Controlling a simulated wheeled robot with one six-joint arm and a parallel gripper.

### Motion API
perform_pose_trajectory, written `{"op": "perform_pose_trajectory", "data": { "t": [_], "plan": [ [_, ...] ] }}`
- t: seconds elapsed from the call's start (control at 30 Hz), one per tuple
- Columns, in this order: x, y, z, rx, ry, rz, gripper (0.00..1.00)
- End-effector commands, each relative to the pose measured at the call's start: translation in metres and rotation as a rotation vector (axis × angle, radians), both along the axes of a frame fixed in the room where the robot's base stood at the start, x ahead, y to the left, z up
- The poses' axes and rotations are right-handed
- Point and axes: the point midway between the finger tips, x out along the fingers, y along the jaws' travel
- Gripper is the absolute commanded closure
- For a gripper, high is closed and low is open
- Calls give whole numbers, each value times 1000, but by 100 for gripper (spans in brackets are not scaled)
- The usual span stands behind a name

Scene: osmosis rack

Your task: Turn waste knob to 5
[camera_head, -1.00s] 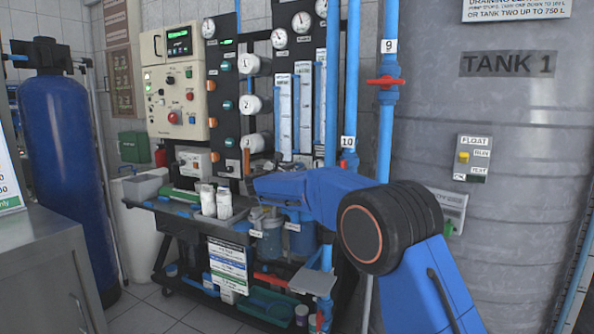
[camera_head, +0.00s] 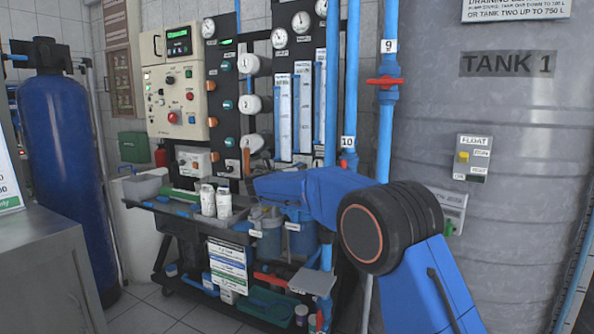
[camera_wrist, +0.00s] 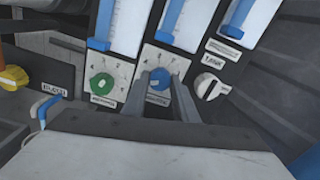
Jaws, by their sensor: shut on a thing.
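In the wrist view, a blue knob (camera_wrist: 159,82) sits on a white numbered dial plate below a flow-meter tube. My gripper (camera_wrist: 160,84) reaches up to it with one finger on each side, shut on the knob. The fingers hide part of the dial, and the label under it is too blurred to read. I cannot tell which number the knob points to. In the head view, my blue arm covers the knobs and the fingertips are not clear.
A green knob (camera_wrist: 102,86) on a similar dial is close on the left. A white knob (camera_wrist: 209,86) is close on the right, and a yellow knob (camera_wrist: 13,78) is farther left. Blue pipes with a red valve handle (camera_head: 385,82) stand beside the rack.

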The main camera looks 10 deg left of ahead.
Motion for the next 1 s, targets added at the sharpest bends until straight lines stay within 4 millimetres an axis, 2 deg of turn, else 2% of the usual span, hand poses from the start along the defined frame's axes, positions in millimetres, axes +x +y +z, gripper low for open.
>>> {"op": "perform_pose_trajectory", "data": {
  "t": [0.4, 0.43, 0.5, 0.83, 1.0],
  "plan": [
    [0, 1, -4, -7, 7, 0, 96],
    [0, 1, -3, -7, 7, 0, 69],
    [0, 1, -3, -6, 6, 0, 55],
    [-2, 1, -1, -6, 4, 1, 55],
    [-17, 7, 0, -5, 3, 1, 55]
  ]
}}
